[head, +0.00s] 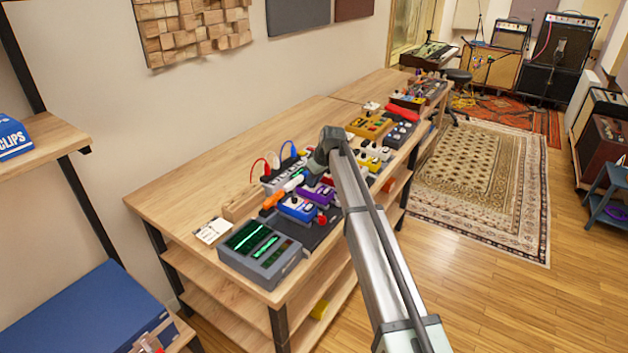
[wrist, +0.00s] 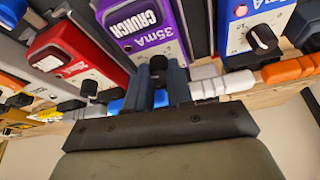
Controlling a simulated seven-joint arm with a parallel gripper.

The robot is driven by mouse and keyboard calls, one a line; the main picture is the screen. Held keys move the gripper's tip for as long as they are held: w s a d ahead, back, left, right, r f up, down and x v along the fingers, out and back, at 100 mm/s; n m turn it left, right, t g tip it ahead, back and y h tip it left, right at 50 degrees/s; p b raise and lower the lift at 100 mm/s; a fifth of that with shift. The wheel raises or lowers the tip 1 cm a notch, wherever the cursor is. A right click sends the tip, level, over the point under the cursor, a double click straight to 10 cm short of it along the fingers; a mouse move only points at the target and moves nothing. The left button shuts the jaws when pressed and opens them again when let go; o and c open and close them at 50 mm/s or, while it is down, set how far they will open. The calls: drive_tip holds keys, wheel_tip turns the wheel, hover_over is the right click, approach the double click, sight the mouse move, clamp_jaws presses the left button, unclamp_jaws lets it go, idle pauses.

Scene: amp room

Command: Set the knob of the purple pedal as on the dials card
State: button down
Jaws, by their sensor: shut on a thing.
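The purple pedal (wrist: 150,30), lettered CRUNCH and 35mA, is at the top middle of the wrist view. In the head view the purple pedal (head: 317,193) sits on the bench among other pedals, partly covered by my arm. My gripper (wrist: 158,80) is shut on the black knob (wrist: 158,63) at the near end of the purple pedal. The fingers hide the knob's sides, and its pointer cannot be made out. In the head view my gripper (head: 318,167) reaches down onto the pedal row. A small white card (head: 213,230), likely the dials card, lies at the bench's left end; its marks are too small to read.
A blue pedal (wrist: 245,25) and a red pedal (wrist: 80,48) flank the purple one, each with a black knob. White and orange plugs (wrist: 285,70) lie close beside my fingers. A grey device with green screens (head: 262,250) stands at the front. The bench (head: 190,190) behind is clear.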

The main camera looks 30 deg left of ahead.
drive_tip(key=n, duration=0.1)
drive_tip(key=n+g, duration=0.1)
drive_tip(key=n, duration=0.1)
drive_tip(key=n+g, duration=0.1)
drive_tip(key=n, duration=0.1)
drive_tip(key=shift+w, duration=0.25)
drive_tip(key=shift+a+n+g+h, duration=0.1)
drive_tip(key=shift+n+g+h, duration=0.45)
drive_tip(key=shift+n, duration=1.65)
drive_tip(key=shift+g, duration=0.25)
drive_tip(key=c, duration=1.3)
unclamp_jaws()
